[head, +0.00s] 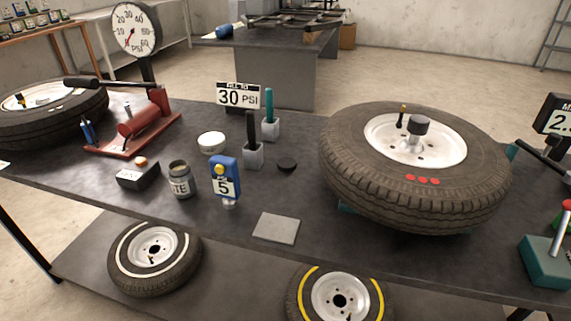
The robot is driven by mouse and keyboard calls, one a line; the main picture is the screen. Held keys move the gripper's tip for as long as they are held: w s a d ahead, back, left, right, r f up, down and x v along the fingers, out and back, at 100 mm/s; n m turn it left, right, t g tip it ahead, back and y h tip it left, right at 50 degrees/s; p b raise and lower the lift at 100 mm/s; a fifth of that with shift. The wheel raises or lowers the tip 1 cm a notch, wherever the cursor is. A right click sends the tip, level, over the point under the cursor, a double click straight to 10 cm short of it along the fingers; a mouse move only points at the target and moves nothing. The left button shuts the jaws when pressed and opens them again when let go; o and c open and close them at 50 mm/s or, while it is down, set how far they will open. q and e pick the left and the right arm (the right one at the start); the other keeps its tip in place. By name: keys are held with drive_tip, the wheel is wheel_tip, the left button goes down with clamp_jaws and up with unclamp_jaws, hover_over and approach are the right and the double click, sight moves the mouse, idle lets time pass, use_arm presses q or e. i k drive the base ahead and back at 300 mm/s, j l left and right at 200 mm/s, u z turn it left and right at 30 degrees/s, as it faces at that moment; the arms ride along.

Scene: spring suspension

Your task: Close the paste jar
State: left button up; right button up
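The paste jar (180,182) is a small grey jar with a light label ending in "STE". It stands upright on the dark workbench, left of the blue gauge, and its top looks open, with a dark inside. A small black round disc (287,165), which looks like a lid, lies flat on the bench to the right of the jar, behind the grey square plate. A round white-topped tin (211,142) sits behind the jar. Neither of my grippers is in view.
A blue gauge marked 5 (225,178) stands just right of the jar, and a black box (138,175) left of it. Two brush holders (254,155) stand behind the disc. A grey plate (276,228) lies at the front. A large tire (415,165) fills the right.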

sight(181, 180)
drive_tip(key=j, duration=1)
drive_tip(key=k+j, duration=0.1)
drive_tip(key=j, duration=0.85)
drive_tip(key=k+u, duration=0.05)
